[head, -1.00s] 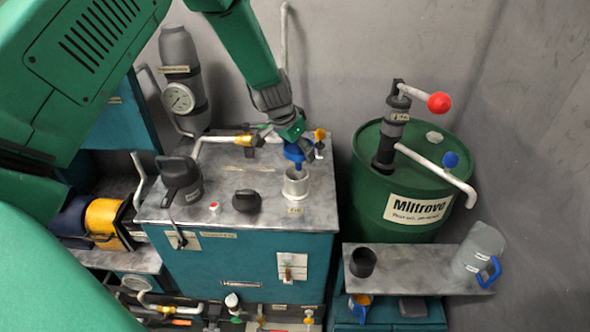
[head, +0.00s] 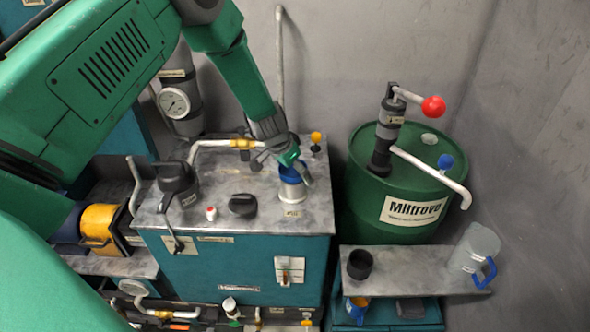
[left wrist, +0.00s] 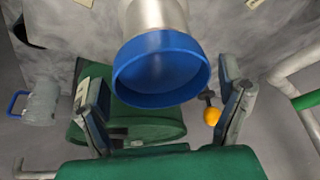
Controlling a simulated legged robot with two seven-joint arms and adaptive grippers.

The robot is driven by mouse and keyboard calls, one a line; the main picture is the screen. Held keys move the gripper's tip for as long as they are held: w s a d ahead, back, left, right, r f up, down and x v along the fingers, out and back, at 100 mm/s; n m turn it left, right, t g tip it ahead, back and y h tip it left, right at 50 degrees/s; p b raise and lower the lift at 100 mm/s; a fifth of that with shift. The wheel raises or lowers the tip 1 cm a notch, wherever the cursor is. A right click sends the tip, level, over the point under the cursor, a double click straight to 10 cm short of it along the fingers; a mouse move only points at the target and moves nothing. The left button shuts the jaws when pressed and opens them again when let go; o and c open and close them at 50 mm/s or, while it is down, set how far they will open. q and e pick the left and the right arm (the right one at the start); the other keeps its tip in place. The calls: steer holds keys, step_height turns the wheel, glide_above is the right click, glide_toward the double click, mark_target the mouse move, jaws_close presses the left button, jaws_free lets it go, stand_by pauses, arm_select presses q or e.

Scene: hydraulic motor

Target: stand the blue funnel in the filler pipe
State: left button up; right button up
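The blue funnel (head: 291,175) stands in the mouth of the pale metal filler pipe (head: 291,195) on top of the teal tank. In the left wrist view the funnel's blue rim (left wrist: 162,75) faces me, seated over the end of the pipe (left wrist: 156,16); its spout is hidden. My left gripper (head: 289,160) is just above and behind the funnel. In the left wrist view its fingers (left wrist: 162,95) are spread on both sides of the rim, with gaps, and hold nothing. My right gripper is not in view.
On the tank top (head: 330,213) are a black cap (head: 242,204), a small red-topped item (head: 211,213), a dark jug-like part (head: 176,182) and a yellow-knobbed rod (head: 316,137). A green drum (head: 372,212) with a hand pump stands right, behind a shelf with a clear jug (head: 474,248).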

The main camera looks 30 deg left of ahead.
arm_select(q)
steer(key=shift+a, duration=0.2)
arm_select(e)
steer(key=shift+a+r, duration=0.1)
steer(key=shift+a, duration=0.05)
arm_select(q)
steer(key=shift+r, duration=0.1)
steer(key=shift+a+r, duration=0.15)
steer(key=shift+r, duration=0.2)
steer(key=v, duration=1)
steer(key=shift+s+d+b, duration=0.1)
steer(key=shift+d+b, duration=0.2)
steer(key=shift+b, duration=0.05)
steer(key=s+d+f+n+g+y, duration=0.1)
steer(key=s+d+f+g+y, duration=0.2)
steer(key=s+f, duration=1.4)
steer(key=s+d+f+h, duration=0.1)
steer(key=s+d, duration=0.2)
steer(key=s, duration=0.6)
steer(key=s+d+f+n+h, duration=0.1)
steer(key=s+d+f, duration=0.1)
steer(key=s, duration=0.7)
steer(key=shift+s+d+g, duration=0.25)
steer(key=shift+d+g, duration=0.15)
steer(key=shift+d, duration=0.5)
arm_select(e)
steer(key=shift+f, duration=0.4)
